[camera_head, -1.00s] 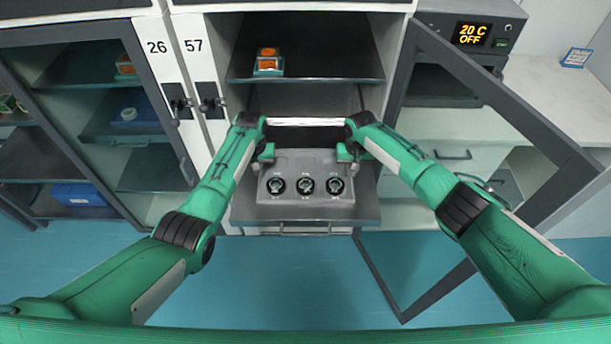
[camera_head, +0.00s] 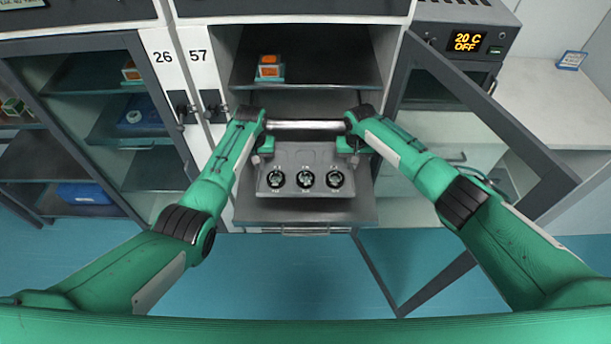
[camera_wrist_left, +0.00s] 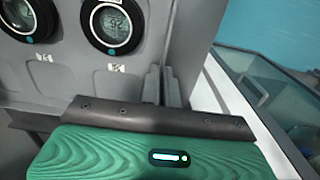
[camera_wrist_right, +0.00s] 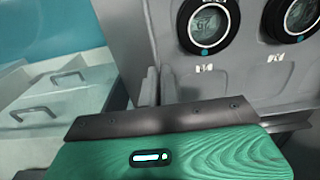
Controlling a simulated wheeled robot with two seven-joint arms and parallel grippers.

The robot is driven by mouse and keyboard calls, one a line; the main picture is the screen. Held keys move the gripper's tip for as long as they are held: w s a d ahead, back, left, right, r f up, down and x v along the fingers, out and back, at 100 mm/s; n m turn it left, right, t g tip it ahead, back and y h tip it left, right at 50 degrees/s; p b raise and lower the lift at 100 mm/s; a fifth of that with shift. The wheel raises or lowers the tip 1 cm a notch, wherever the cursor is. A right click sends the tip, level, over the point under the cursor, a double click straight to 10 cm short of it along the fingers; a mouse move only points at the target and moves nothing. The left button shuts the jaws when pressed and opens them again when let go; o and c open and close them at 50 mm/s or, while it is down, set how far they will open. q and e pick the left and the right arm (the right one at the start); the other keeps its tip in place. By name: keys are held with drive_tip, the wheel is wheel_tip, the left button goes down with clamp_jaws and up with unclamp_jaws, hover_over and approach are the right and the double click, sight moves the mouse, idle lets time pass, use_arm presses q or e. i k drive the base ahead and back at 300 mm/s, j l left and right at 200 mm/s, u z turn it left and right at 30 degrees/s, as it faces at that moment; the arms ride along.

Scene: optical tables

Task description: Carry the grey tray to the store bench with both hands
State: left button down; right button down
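The grey tray (camera_head: 305,155) is in front of me at the open cabinet numbered 57, level, with a row of three round dial instruments (camera_head: 305,179) in its near side. My left gripper (camera_head: 266,150) is at its left end and my right gripper (camera_head: 345,150) at its right end. In the left wrist view the fingers (camera_wrist_left: 163,86) close together on the tray's end; the right wrist view shows the same for the right fingers (camera_wrist_right: 149,88). The tray is over the cabinet's lower shelf (camera_head: 300,213); I cannot tell whether it touches it. The store bench cannot be identified.
The open glass door (camera_head: 490,95) of the cabinet juts out at right, near my right arm. An orange-topped box (camera_head: 268,68) sits on the upper shelf. A white counter (camera_head: 550,105) with a heater-like unit (camera_head: 468,40) is at right. Blue floor is clear below.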

sight(564, 113)
drive_tip(key=k, duration=0.8)
drive_tip(key=k+z, duration=0.4)
drive_tip(key=z, duration=2.25)
drive_tip(key=i+j+z, duration=0.4)
drive_tip(key=i, duration=0.25)
drive_tip(key=i+j, duration=1.15)
drive_tip(key=i, duration=0.2)
drive_tip(key=i+j, duration=0.2)
drive_tip(key=i, duration=0.25)
